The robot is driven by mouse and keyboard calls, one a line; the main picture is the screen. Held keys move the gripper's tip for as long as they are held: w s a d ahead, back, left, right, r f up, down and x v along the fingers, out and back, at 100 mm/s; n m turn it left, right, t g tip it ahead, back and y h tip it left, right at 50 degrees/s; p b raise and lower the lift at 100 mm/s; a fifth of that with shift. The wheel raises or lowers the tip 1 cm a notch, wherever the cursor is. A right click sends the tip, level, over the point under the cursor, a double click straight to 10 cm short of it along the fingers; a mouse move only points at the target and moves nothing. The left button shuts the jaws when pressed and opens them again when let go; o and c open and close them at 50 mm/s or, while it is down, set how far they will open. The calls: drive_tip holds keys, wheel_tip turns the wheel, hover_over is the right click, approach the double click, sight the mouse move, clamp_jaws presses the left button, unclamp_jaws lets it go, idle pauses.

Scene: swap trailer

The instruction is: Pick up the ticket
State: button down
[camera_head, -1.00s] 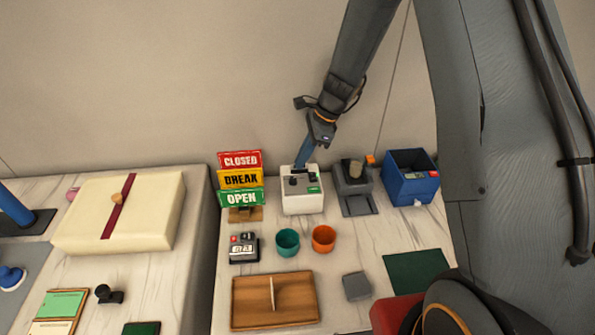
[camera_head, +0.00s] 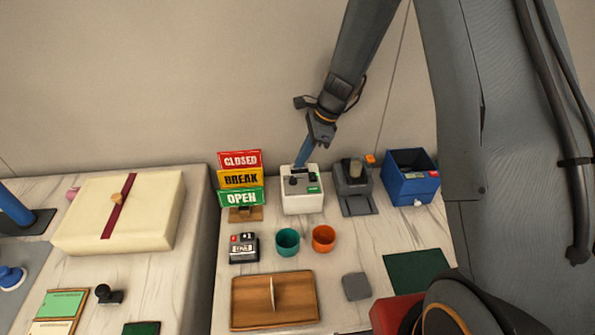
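I cannot make out a ticket clearly in this view. A white box-shaped machine (camera_head: 303,203) with black parts and a small green label on top stands in the middle of the right table, near the wall; it may be the ticket machine. My gripper (camera_head: 299,164) reaches down from above to the back of the machine's top. A narrow blue part slants from the gripper's wrist to that spot. It is too small to tell whether its fingers are apart or closed, or whether they hold anything.
A sign stack (camera_head: 241,180) stands left of the machine. A grey device (camera_head: 353,190) and a blue bin (camera_head: 411,182) stand right. In front are a small counter device (camera_head: 244,249), teal cup (camera_head: 287,242), orange cup (camera_head: 323,238) and wooden tray (camera_head: 250,302).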

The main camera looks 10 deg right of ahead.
drive_tip(key=shift+r, duration=0.1)
idle(0.7)
drive_tip(key=shift+r, duration=0.35)
wheel_tip(320, 180, up, 6)
drive_tip(key=b, duration=0.2)
drive_tip(key=s+b, duration=0.4)
drive_tip(key=s, duration=1.4)
drive_tip(key=shift+r, duration=0.15)
